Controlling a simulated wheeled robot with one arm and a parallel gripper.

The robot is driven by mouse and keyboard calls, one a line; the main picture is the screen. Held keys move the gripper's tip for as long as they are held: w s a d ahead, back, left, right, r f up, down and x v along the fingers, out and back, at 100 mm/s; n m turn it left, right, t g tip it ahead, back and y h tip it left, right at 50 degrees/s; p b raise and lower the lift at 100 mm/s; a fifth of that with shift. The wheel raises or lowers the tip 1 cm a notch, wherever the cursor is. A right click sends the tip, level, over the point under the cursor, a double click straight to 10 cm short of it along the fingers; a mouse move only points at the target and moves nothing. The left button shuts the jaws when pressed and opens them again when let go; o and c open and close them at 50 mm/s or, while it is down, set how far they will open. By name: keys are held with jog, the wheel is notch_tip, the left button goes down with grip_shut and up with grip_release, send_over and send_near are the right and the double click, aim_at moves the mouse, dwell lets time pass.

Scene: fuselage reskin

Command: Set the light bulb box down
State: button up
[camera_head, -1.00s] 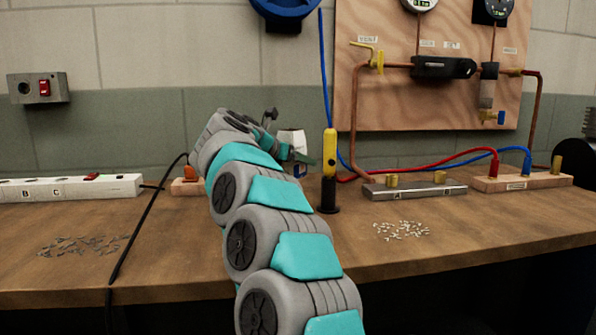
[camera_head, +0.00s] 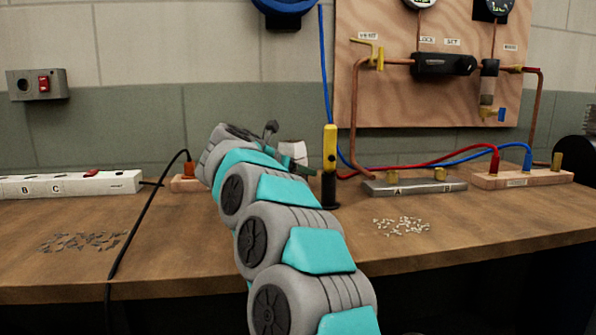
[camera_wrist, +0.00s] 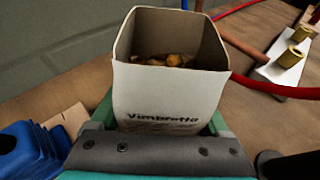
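The light bulb box (camera_wrist: 168,92) is a white open-topped carton marked "Vimbretta", with small yellow-brown pieces inside. In the wrist view it sits between the green fingers of my gripper (camera_wrist: 165,125), which are shut on it. In the head view the box (camera_head: 292,149) shows as a small white shape behind my arm, left of the yellow and black tool. My gripper (camera_head: 297,165) is there too, partly hidden by my own arm. The bottom of the box is hidden, so I cannot tell whether it touches the workbench (camera_head: 330,240).
The yellow and black upright tool (camera_head: 329,165) stands just right of the box. A metal block (camera_head: 414,187) and a wooden block (camera_head: 522,179) with hoses lie further right. A power strip (camera_head: 70,186) and black cable are left. A blue object (camera_wrist: 30,150) is near my gripper.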

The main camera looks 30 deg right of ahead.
jog(key=shift+o, duration=1.4)
jog(key=shift+r, duration=0.1)
jog(key=shift+r+p, duration=0.2)
jog(key=shift+p, duration=0.1)
jog(key=b+v, duration=0.1)
jog(key=v, duration=1.1)
jog(key=shift+f+b, duration=0.1)
jog(key=shift+b, duration=0.3)
